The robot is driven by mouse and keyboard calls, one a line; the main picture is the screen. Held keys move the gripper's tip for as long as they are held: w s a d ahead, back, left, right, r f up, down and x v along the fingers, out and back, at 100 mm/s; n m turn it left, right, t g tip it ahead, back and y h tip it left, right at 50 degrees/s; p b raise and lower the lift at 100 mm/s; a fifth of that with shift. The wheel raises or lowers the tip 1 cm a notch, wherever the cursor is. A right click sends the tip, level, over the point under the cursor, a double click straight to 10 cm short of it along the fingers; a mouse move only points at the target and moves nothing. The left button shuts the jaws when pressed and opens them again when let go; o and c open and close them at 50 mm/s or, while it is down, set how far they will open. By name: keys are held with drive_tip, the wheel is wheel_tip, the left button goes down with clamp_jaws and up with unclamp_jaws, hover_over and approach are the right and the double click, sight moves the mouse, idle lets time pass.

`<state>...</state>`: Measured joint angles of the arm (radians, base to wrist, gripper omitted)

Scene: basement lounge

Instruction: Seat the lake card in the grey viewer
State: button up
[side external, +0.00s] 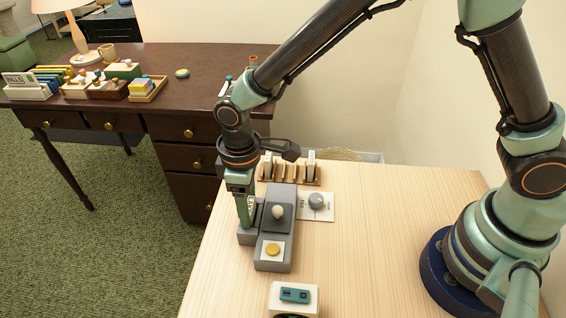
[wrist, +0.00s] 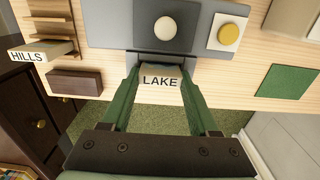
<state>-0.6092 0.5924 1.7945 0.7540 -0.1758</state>
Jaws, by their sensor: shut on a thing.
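The grey viewer (side external: 281,197) stands on the pale wooden table, with a white knob on top and a yellow button at its near end. It also shows in the wrist view (wrist: 120,28). My gripper (side external: 246,222) points down at the viewer's left side, over a lower grey part. In the wrist view my gripper (wrist: 160,74) has its green fingers closed on the lake card (wrist: 160,82), whose LAKE label faces the camera. The card's far end is against the viewer's edge. I cannot tell how deep it sits; the fingers hide its sides.
A wooden rack (side external: 268,180) with several cards stands behind the viewer; a HILLS card (wrist: 42,51) shows in the wrist view. A dial on a white plate (side external: 325,212) lies right of the viewer.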

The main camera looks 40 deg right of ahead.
drive_tip(key=o, duration=1.3)
drive_tip(key=shift+f, duration=0.1)
wheel_tip(320, 180, up, 11)
drive_tip(key=d+r+m+t, duration=0.1)
drive_tip(key=d+r+m, duration=0.1)
drive_tip(key=d+r, duration=0.3)
drive_tip(key=d+r+m+t, duration=0.1)
drive_tip(key=d+r+m, duration=0.15)
drive_tip(key=d, duration=0.55)
drive_tip(key=s+d+m+t, duration=0.1)
drive_tip(key=s+d, duration=0.1)
drive_tip(key=d, duration=0.2)
drive_tip(key=s+d+r+m+t, duration=0.1)
drive_tip(key=s+d+m, duration=0.1)
drive_tip(key=d, duration=0.1)
drive_tip(key=s+d+r+m+t, duration=0.1)
drive_tip(key=s+d, duration=0.1)
drive_tip(key=d, duration=0.2)
drive_tip(key=shift+s+d+m+t, duration=0.25)
drive_tip(key=shift+s+d+t, duration=0.05)
